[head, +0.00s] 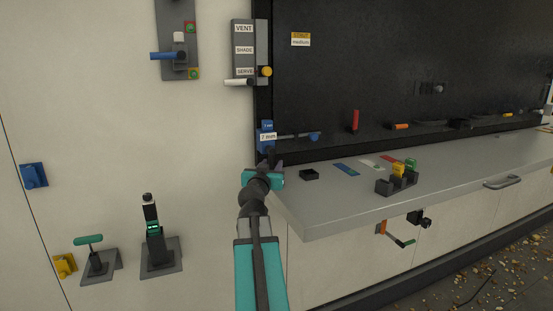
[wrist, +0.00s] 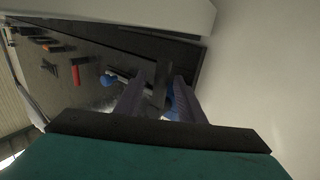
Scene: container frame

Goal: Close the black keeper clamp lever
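No part is plainly marked as the black keeper clamp lever. A small black fitting (head: 419,218) under the counter's front edge and a black upright lever with a white tip (head: 150,212) at lower left are the black lever-like parts I see. My gripper (head: 268,167) is just below a blue fitting (head: 266,137) with a "7 mm" label, far from both. In the wrist view, the fingers of my gripper (wrist: 157,100) stand apart, with a blue ball end (wrist: 108,80) and a blue ribbed part (wrist: 181,100) close by. Contact cannot be told.
A teal-handled lever (head: 89,240) stands at lower left.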

